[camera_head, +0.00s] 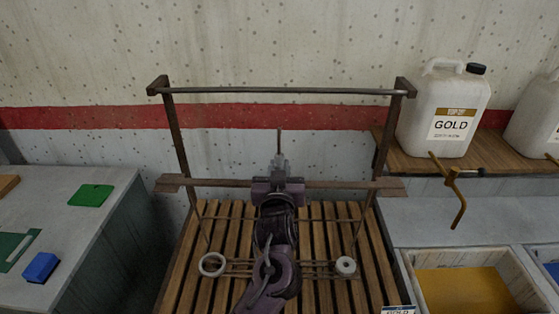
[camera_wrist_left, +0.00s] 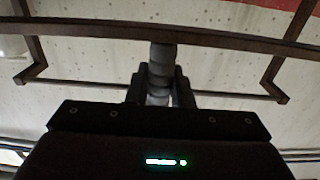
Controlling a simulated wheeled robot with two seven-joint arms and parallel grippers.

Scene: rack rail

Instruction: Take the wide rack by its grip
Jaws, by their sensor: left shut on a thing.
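The wide rack shows in the head view as a long brown crossbar (camera_head: 345,184) with a grey ribbed grip (camera_head: 279,163) at its middle. The grip also shows in the wrist view (camera_wrist_left: 161,72). My left gripper (camera_head: 278,184) is at the middle of the crossbar, shut on the grip. Its dark fingers stand on both sides of the grip in the wrist view. Thin wires and two pale rings (camera_head: 212,264) (camera_head: 345,266) show lower down; my arm partly hides this area. My right gripper is not in view.
A grey rail (camera_head: 285,91) spans two brown posts behind the rack. A slatted wooden surface (camera_head: 185,270) lies below. A white GOLD jug (camera_head: 445,110) stands on the right shelf, above a brass hook (camera_head: 453,190) and a yellow-bottomed bin (camera_head: 470,290). A grey counter (camera_head: 75,235) is at left.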

